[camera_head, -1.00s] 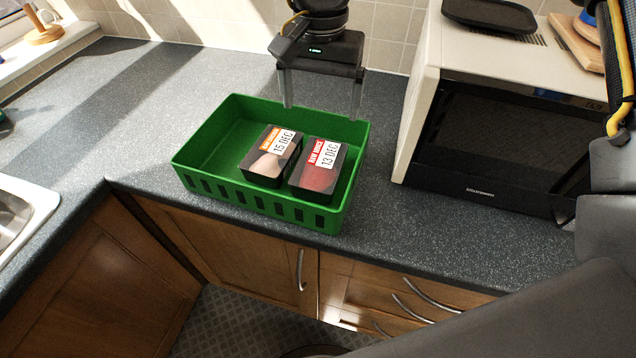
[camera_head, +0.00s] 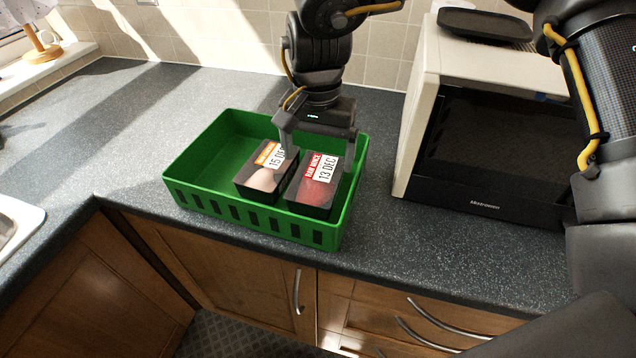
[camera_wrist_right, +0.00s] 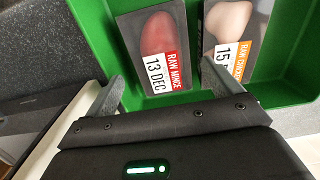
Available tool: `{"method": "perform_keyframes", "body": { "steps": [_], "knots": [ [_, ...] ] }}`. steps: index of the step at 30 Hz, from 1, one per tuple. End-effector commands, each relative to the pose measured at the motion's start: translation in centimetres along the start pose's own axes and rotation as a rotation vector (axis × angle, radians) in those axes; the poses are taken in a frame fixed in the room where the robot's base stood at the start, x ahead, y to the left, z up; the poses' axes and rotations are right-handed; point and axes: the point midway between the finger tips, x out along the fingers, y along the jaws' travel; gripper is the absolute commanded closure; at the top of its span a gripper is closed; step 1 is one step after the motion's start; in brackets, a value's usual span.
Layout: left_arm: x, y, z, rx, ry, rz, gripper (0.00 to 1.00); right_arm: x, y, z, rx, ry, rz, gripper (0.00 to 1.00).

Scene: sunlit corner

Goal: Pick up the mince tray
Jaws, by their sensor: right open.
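The mince tray (camera_head: 316,192) is a dark tray with a red "RAW MINCE" label and "13 DEC", lying in the right part of the green crate (camera_head: 200,150). It also shows in the right wrist view (camera_wrist_right: 158,40). A similar chicken tray (camera_head: 262,180) with an orange label and "15 DEC" lies beside it on the left. My right gripper (camera_head: 318,162) is open over the far end of the mince tray, with one finger on each side of its label end. The left finger is near the gap between the trays. My left gripper is not in view.
The green crate's walls surround both trays; its left part is empty. A microwave (camera_head: 490,150) stands to the right with a black tray (camera_head: 485,24) on top. A sink (camera_head: 18,225) is at the left edge. Grey worktop (camera_head: 130,130) is clear left of the crate.

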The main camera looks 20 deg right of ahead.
Motion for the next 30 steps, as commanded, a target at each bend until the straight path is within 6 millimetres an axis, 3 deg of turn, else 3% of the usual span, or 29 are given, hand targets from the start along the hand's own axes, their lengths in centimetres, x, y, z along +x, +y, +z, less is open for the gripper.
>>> {"method": "perform_keyframes", "body": {
  "steps": [10,20,30],
  "knots": [
    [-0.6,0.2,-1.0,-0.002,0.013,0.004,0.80,4.4,0.0,-0.1,-0.001,-0.002,0.003,0.10],
    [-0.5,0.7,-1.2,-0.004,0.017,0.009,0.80,5.1,-0.1,-0.1,0.000,0.001,0.001,0.10],
    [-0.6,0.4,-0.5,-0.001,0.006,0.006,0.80,5.1,-0.1,-0.1,0.000,0.001,0.001,0.54]
  ]
}}
